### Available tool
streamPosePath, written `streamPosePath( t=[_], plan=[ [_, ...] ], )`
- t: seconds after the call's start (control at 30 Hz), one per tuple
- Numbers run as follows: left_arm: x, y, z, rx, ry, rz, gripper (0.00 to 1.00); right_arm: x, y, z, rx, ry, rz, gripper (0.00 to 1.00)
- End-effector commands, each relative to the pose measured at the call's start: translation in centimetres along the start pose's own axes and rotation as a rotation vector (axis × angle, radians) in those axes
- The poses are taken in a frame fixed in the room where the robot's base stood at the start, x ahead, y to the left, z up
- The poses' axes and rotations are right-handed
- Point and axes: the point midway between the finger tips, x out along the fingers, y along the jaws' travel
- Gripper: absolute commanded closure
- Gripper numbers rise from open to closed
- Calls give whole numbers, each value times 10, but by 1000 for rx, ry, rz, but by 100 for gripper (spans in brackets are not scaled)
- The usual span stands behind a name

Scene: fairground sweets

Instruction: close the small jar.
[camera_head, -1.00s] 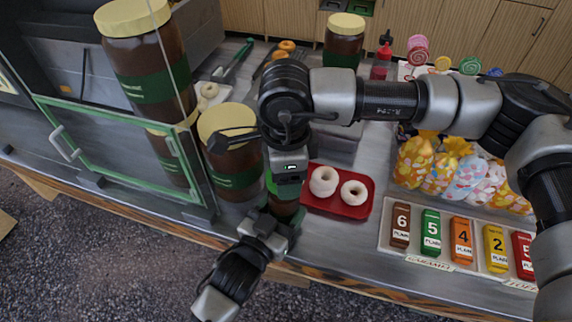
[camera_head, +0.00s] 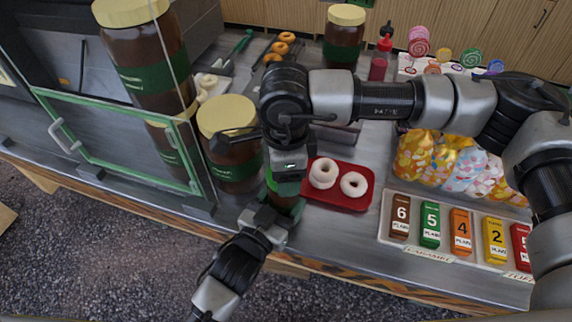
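The small jar (camera_head: 284,206), brown with some green, stands near the counter's front edge, mostly hidden between my two grippers. My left gripper (camera_head: 268,216) reaches up from the front edge, with its fingers around the jar's lower part, apparently holding it. My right gripper (camera_head: 287,183) points down directly over the jar's top. Its fingertips and the jar's top are hidden behind the wrist, so I cannot see a lid or whether the fingers are closed.
A red tray (camera_head: 337,199) with two white donuts lies just right of the jar. A large jar with a yellow lid (camera_head: 227,114) stands close on the left, beside a glass case (camera_head: 117,150). A rack of numbered boxes (camera_head: 456,244) and wrapped sweets (camera_head: 447,163) are at the right.

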Motion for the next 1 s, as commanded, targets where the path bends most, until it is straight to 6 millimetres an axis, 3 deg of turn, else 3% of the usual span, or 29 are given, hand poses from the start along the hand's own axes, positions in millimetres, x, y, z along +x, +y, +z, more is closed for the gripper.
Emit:
streamPosePath(
  t=[0.93,0.97,1.0],
  plan=[
    [0,0,0,0,-1,0,79,11,0,0,0,-1,1,58],
    [0,0,0,0,-1,0,100,12,0,0,0,-1,0,58],
    [0,0,0,0,-1,0,100,11,0,0,2,-1,0,58]
  ],
)
